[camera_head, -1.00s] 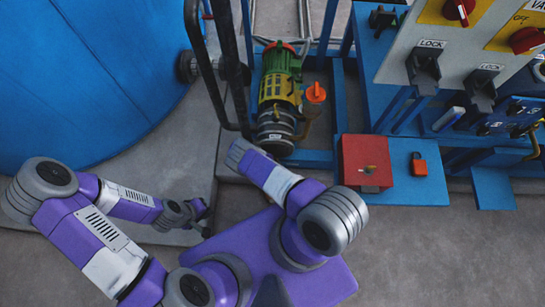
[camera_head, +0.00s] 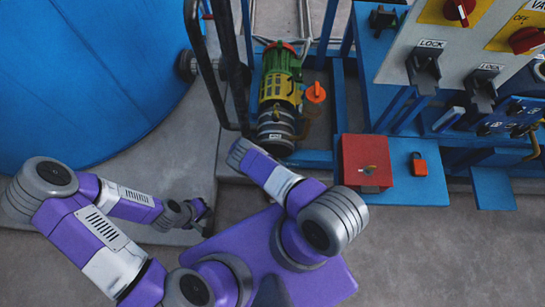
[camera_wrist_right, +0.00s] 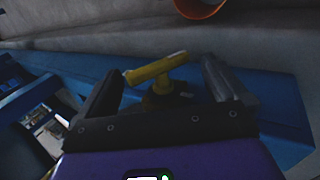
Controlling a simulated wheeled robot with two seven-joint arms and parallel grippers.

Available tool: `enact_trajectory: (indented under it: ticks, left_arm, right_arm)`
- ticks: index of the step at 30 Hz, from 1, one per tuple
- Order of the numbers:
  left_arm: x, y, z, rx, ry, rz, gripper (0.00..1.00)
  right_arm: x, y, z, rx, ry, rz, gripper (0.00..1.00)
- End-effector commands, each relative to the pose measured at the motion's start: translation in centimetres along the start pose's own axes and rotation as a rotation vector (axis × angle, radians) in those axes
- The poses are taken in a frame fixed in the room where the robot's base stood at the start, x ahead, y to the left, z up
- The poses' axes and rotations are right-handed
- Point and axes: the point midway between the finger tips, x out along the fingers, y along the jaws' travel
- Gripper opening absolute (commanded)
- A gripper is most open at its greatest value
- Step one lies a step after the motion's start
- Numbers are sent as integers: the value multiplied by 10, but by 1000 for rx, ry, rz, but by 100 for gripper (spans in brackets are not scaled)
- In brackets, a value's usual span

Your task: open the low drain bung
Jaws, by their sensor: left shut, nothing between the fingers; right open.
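A yellow T-shaped handle (camera_wrist_right: 158,70) on a dark round base shows in the right wrist view; I take it to be the low drain bung. My right gripper (camera_wrist_right: 165,88) is open, with one finger on either side of the handle. I cannot tell whether either finger touches it. The bung and the right gripper do not show in the head view, where my right forearm reaches toward the pump. My left gripper (camera_head: 204,220) is shut and empty, low at the left, well away from the machine.
A green and yellow pump (camera_head: 279,85) stands on the blue frame beside an orange handle (camera_head: 316,93). A red box (camera_head: 365,150) and an orange padlock (camera_head: 419,165) are to the right. The big blue tank (camera_head: 85,75) fills the left. Grey floor (camera_head: 430,260) is clear at lower right.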

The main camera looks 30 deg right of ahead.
Motion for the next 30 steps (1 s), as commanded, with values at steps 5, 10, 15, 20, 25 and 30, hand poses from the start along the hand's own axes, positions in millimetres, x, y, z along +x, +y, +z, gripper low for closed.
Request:
enact_trajectory:
  ticks: [5,10,15,20,25,30]
  left_arm:
    - [-2,1,0,0,0,0,0]
    - [-13,5,1,0,0,0,0]
    - [-20,8,1,0,0,0,0]
    - [-24,9,1,0,0,0,0]
    - [-23,9,1,0,0,0,0]
    - [-23,9,1,0,0,0,8]
  right_arm:
    - [-7,0,-1,-1,2,-1,99]
    - [-35,1,-1,-1,2,-2,99]
    - [-62,1,-1,-1,2,-1,99]
    - [-74,0,0,0,0,0,99]
    - [-76,0,0,0,0,0,99]
    - [-76,0,0,0,-1,0,99]
